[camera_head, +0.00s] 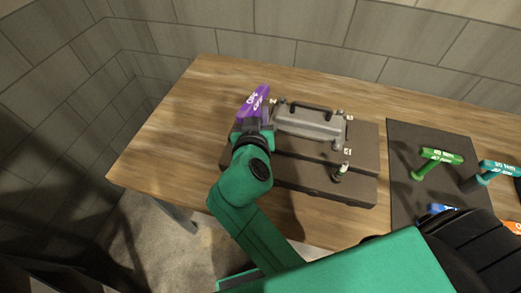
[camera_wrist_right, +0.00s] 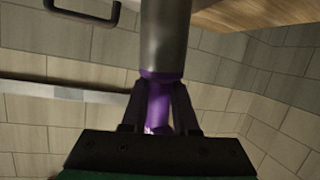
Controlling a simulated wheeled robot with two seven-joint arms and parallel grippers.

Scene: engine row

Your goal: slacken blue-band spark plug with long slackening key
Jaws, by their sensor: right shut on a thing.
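A purple T-shaped key (camera_head: 254,103) with white lettering, too small to read, is at the left end of the engine block (camera_head: 320,188). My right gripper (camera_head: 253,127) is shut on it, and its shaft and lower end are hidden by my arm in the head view. In the right wrist view, the purple key's thick grey metal barrel (camera_wrist_right: 165,38) rises from between the fingers (camera_wrist_right: 159,98). A spark plug (camera_head: 341,172) stands upright at the block's right front; its band colour is hard to make out. My left gripper is not in view.
A grey cover (camera_head: 308,124) with a black handle lies on the block. A dark mat (camera_head: 402,150) at the right bears a green key (camera_head: 438,157), a teal key (camera_head: 497,168) and a partly hidden blue one (camera_head: 441,209). The wooden table (camera_head: 165,135) is clear at left.

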